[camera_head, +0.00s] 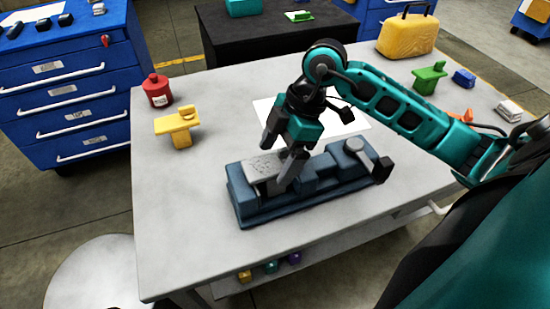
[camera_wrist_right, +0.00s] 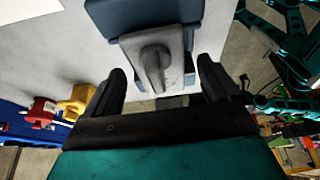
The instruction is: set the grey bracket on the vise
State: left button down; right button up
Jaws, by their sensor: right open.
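The blue vise (camera_head: 310,195) lies on the light grey table, and part of it shows at the top of the right wrist view (camera_wrist_right: 135,14). The grey bracket (camera_head: 261,166) appears to rest on the left part of the vise. In the right wrist view the bracket (camera_wrist_right: 135,46) shows a flat plate with a raised rounded part. My right gripper (camera_head: 280,158) is open at the bracket. In the right wrist view its two fingers (camera_wrist_right: 162,85) stand apart, one on either side of the bracket, with gaps visible. My left gripper is not in view.
A yellow bracket (camera_head: 178,126) and a red canister (camera_head: 157,90) stand at the table's left. A green bracket (camera_head: 429,77), a blue block (camera_head: 464,78) and a yellow case (camera_head: 407,34) stand at the right and back. The table's front left is clear.

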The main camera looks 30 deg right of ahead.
jog(key=w+v, duration=0.1)
jog(key=v, duration=0.9)
jog(key=shift+s+p, duration=0.4)
jog(key=shift+s, duration=0.1)
